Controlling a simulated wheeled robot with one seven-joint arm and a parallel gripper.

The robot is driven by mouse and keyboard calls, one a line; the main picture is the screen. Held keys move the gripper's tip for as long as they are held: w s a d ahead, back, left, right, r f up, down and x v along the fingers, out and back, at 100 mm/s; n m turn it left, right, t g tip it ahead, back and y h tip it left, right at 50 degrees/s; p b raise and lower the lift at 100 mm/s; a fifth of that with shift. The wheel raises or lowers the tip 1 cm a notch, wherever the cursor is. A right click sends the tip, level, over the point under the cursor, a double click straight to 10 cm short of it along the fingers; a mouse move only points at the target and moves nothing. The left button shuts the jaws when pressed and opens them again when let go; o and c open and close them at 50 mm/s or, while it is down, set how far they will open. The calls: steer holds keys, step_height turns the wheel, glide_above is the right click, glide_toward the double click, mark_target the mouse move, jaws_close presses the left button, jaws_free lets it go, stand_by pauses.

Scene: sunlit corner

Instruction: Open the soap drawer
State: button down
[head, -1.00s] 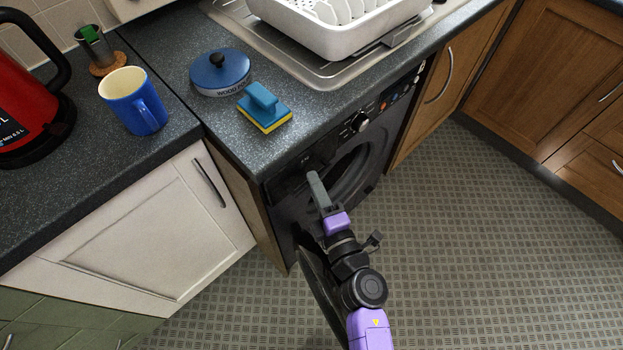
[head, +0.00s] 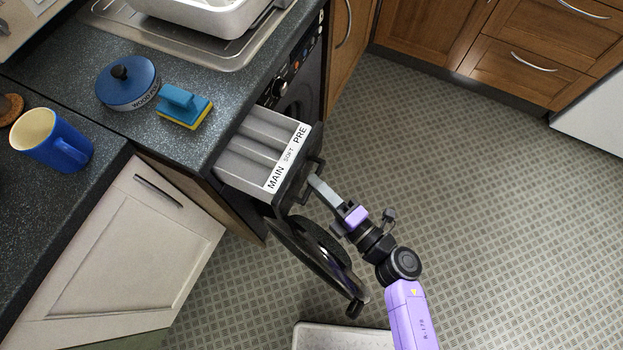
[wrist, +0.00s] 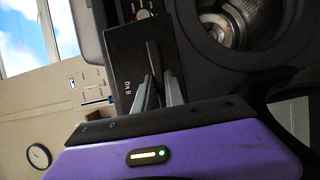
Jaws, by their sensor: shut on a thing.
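The soap drawer (head: 262,155) is pulled well out from the front of the black washing machine (head: 291,85). Its grey compartments show from above, with a white strip reading MAIN, SOFT and PRE near its front. My gripper (head: 316,183) is at the drawer's dark front, shut on the drawer's handle (head: 306,180). In the wrist view, my gripper's grey fingers (wrist: 158,92) close around a dark upright bar on the drawer's black front (wrist: 128,75), which is marked 8 kg.
The machine's round door (head: 318,262) hangs open below the drawer. Patterned floor to the right is clear. A pale tray-like object (head: 340,337) lies at the bottom.

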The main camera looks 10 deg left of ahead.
steer(key=c, duration=1.4)
jaws_free()
steer(key=shift+s+d, duration=0.1)
steer(key=v, duration=0.7)
steer(key=shift+s+d, duration=0.15)
steer(key=shift+d, duration=0.05)
